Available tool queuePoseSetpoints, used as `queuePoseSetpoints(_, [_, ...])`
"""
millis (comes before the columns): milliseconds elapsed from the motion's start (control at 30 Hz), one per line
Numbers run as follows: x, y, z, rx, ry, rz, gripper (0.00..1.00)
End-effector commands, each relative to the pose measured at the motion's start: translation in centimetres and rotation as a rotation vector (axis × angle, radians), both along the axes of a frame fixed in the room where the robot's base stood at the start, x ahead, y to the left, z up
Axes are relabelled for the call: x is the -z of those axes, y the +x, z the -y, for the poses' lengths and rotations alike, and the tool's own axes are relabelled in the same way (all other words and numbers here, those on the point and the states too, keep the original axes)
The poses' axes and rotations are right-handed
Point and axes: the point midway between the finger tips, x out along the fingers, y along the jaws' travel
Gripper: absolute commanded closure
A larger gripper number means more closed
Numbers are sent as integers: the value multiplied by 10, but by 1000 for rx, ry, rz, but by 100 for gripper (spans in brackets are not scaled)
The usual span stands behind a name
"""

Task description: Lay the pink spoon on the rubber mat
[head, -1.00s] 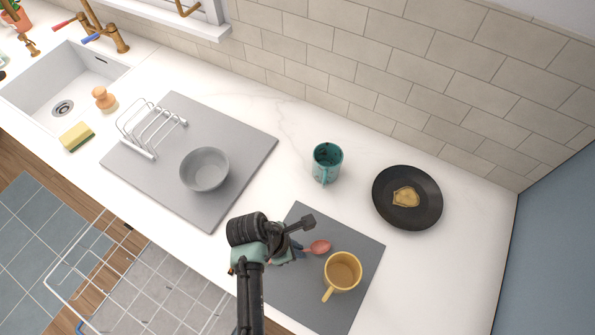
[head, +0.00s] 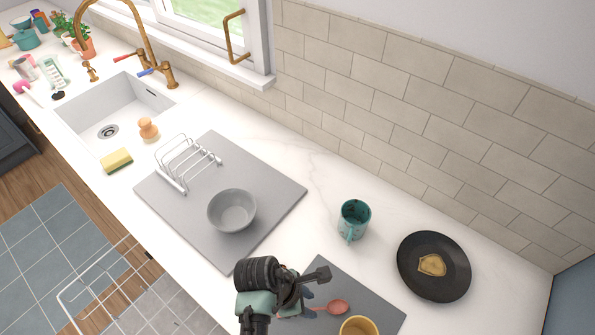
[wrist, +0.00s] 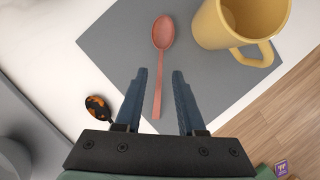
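The pink spoon (head: 338,307) lies on a dark grey mat (head: 333,276), beside a yellow mug. In the wrist view the spoon (wrist: 162,38) has its bowl pointing away and its handle between my fingers. My gripper (wrist: 160,75) is open, with a gap on each side of the handle. In the head view my gripper (head: 308,300) is low by the spoon's handle end, partly hidden by my wrist. A larger, lighter grey mat (head: 262,218) lies to the left, with a grey bowl and a wire rack on it. I cannot tell by look which mat is rubber.
The yellow mug (wrist: 228,25) stands close right of the spoon. A teal mug (head: 354,220) and a black plate (head: 415,290) stand behind. The grey bowl (head: 232,211) and wire rack (head: 187,165) leave the lighter mat's right corner bare. A dark orange-patterned object (wrist: 97,107) lies left of my fingers.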

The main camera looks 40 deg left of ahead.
Motion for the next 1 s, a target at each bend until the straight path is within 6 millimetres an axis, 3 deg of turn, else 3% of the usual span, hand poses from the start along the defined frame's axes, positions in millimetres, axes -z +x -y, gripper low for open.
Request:
queuePoseSetpoints(200, [-43,-11,-14,-2,3,3,61])
queuePoseSetpoints(400, [-69,-19,-21,-2,0,2,61])
queuePoseSetpoints(767, [-78,-21,-23,2,2,2,61])
queuePoseSetpoints(867, [-88,-6,-28,49,58,58,61])
queuePoseSetpoints(967, [-124,37,-39,187,228,217,61])
queuePoseSetpoints(1000, [-147,60,-43,264,326,304,61])
